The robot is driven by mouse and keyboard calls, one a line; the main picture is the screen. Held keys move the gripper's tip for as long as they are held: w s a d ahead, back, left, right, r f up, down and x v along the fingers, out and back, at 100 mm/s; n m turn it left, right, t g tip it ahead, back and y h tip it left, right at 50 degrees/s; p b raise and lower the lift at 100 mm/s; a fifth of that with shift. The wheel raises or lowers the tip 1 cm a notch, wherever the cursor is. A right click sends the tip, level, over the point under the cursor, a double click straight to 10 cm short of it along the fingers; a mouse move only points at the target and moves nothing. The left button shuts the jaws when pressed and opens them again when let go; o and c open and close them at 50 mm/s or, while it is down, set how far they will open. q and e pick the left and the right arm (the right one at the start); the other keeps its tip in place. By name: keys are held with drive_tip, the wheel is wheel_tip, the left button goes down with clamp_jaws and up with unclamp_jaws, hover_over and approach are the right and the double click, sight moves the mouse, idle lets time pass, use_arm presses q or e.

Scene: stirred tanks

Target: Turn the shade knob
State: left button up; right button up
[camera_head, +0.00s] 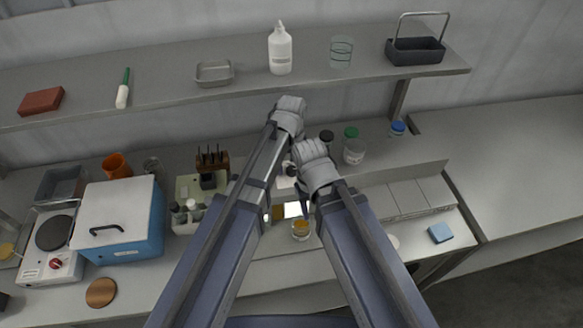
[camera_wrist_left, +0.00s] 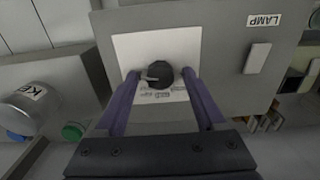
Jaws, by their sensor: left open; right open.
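The shade knob (camera_wrist_left: 159,73) is a round dark knob with a pale pointer mark. It sits on a white printed plate (camera_wrist_left: 124,48) on a grey panel in the left wrist view. My left gripper (camera_wrist_left: 160,76) is open, with one finger on each side of the knob; I see gaps between fingers and knob, and cannot tell any contact.
A pale switch (camera_wrist_left: 257,58) under a LAMP label (camera_wrist_left: 264,20) is right of the knob. A jar (camera_wrist_left: 28,108) and a green cap (camera_wrist_left: 73,131) are at left. In the head view a shelf (camera_head: 180,96) runs above the bench, and a blue box (camera_head: 120,220) stands left.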

use_arm(q)
drive_tip(key=shift+c, duration=0.4)
clamp_jaws()
drive_tip(key=m, duration=0.7)
drive_tip(key=shift+m, duration=0.3)
drive_tip(key=m, duration=0.4)
drive_tip(key=shift+m, duration=2)
